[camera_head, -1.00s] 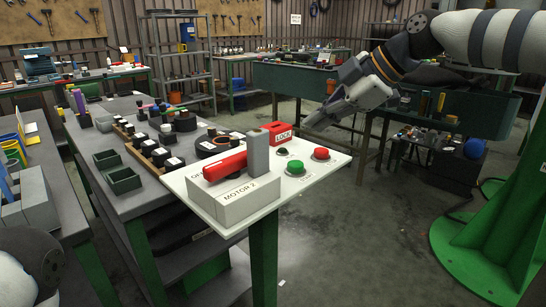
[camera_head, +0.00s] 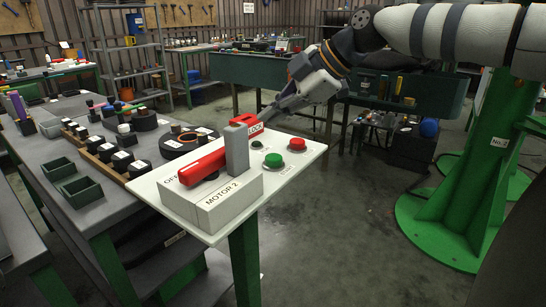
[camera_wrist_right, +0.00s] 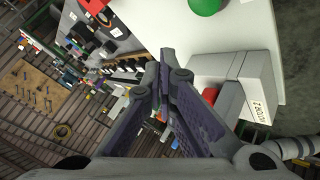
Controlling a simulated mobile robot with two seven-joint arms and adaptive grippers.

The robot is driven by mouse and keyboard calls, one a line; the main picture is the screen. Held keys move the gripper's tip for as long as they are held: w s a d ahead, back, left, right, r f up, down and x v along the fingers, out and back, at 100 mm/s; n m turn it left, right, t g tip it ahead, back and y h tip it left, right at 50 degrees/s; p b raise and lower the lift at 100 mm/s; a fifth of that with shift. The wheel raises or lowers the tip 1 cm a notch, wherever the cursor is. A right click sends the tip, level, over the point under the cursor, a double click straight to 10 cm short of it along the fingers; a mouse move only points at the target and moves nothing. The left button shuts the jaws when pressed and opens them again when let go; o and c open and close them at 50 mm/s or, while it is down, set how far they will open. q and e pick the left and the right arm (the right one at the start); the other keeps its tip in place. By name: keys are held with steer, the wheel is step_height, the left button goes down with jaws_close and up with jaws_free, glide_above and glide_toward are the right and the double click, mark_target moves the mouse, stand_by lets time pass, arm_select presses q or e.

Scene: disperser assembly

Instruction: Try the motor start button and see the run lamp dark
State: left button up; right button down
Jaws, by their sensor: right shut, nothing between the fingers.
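The white motor panel (camera_head: 228,226) carries a grey box labelled MOTOR 2 (camera_head: 222,204) with a long red handle (camera_head: 203,166) and a grey upright block (camera_head: 237,149). A green button (camera_head: 273,160), a red button (camera_head: 297,144) and a small dark round lamp (camera_head: 256,144) sit on the panel's right part. The lamp shows no glow. A red LOCK piece (camera_head: 246,120) stands behind the block. My right gripper (camera_head: 268,116) is shut and empty, its tips close by the LOCK piece; contact cannot be told. The green button (camera_wrist_right: 205,5) shows at the wrist view's top edge. My left gripper is out of view.
A grey bench (camera_head: 52,116) with bins, black round parts and a wooden rack stands left of the panel. A green bench (camera_head: 225,68) stands behind, and a green stand (camera_head: 495,150) at the right. Floor right of the panel is clear.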

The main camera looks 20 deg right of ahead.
glide_above(273, 159)
step_height(273, 159, down, 4)
steer(key=shift+w+f, duration=0.1)
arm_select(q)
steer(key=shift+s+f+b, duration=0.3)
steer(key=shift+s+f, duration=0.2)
arm_select(e)
steer(key=shift+f, duration=0.8)
steer(key=shift+f, duration=0.4)
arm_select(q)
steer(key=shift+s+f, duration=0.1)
arm_select(e)
steer(key=shift+f, duration=1)
stand_by(0.8)
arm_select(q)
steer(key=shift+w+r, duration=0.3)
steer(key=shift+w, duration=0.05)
arm_select(e)
steer(key=shift+r, duration=1.4)
